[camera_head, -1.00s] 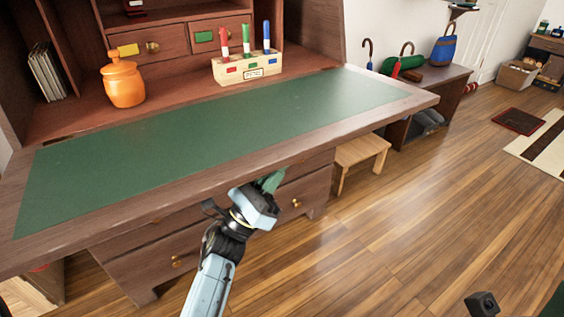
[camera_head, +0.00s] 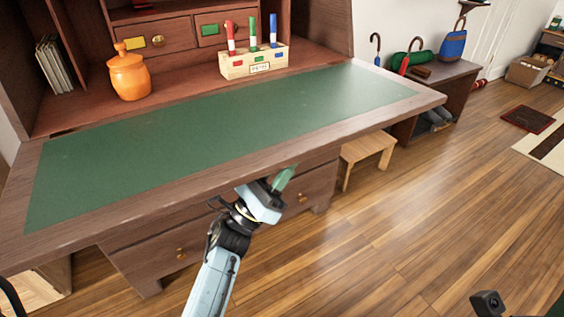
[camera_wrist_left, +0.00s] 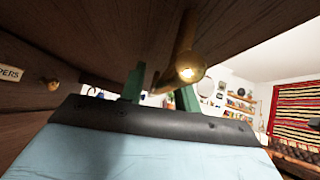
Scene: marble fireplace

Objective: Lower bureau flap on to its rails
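The bureau flap (camera_head: 75,231) lies folded down and looks about level, with its green writing surface facing up. My left gripper (camera_head: 284,178) is just below the flap's front edge, in front of the drawers. In the left wrist view its green fingers (camera_wrist_left: 160,90) stand apart, under the flap's dark underside (camera_wrist_left: 95,30). A brass knob (camera_wrist_left: 188,55) hangs down close to the fingers. It overlaps the right finger in that view, and I cannot tell whether they touch. The rails are not clearly seen, so contact between flap and rails cannot be told.
An orange jar (camera_head: 130,78) and a pen block (camera_head: 252,62) stand inside the bureau, behind the flap. Lower drawers (camera_head: 165,262) are beneath it. A wooden stool (camera_head: 366,150) and a bench (camera_head: 455,85) stand to the right.

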